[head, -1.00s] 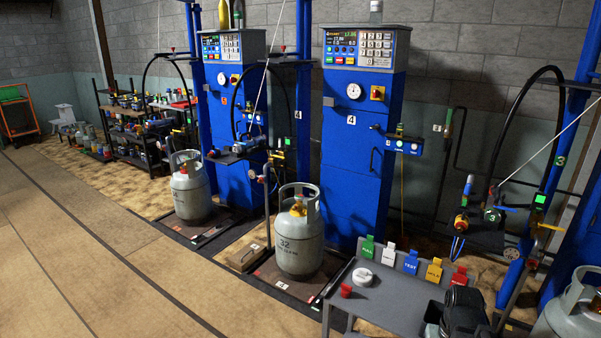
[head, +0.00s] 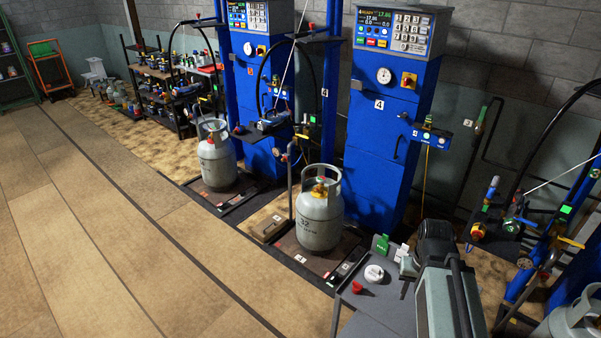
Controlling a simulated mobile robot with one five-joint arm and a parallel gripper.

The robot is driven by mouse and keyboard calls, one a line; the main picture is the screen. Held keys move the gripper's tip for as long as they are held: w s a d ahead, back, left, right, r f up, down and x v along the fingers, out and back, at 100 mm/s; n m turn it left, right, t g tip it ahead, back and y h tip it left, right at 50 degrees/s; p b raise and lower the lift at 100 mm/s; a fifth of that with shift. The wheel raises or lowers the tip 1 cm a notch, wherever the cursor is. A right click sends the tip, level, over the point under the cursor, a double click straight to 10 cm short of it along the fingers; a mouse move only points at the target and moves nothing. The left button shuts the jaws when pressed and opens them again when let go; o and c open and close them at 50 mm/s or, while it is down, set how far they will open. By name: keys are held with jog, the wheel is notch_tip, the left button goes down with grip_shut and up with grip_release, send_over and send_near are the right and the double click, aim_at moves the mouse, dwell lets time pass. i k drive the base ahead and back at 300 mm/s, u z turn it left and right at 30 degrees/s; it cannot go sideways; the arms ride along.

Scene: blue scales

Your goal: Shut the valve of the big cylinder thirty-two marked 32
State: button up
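The big grey cylinder (head: 319,222) with dark marking 32 stands upright on the scale platform before the blue column numbered 4. Its valve (head: 320,188), yellow with a bit of red, sits inside the collar at the top. Whether the valve is open or shut is too small to tell. My arm shows at the bottom right, with its dark end near my gripper (head: 407,267), over the grey side table. It is apart from the cylinder, to its right and nearer to me. The fingers are not clear, and I see nothing held.
A second grey cylinder (head: 217,160) stands on the scale to the left. The grey side table (head: 372,306) holds a white round item, a red piece and tags. A hose stand (head: 291,190) rises left of the cylinder. The tan floor (head: 130,230) at left is clear.

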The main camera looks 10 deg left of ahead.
aim_at(321, 179)
jog(key=u, duration=0.85)
jog(key=i, duration=1.25)
jog(key=u, duration=0.9)
jog(key=i, duration=2.45)
jog(key=z, duration=0.75)
jog(key=k, duration=0.85)
jog(key=z, duration=0.1)
jog(key=i, duration=0.9)
jog(key=u, duration=0.05)
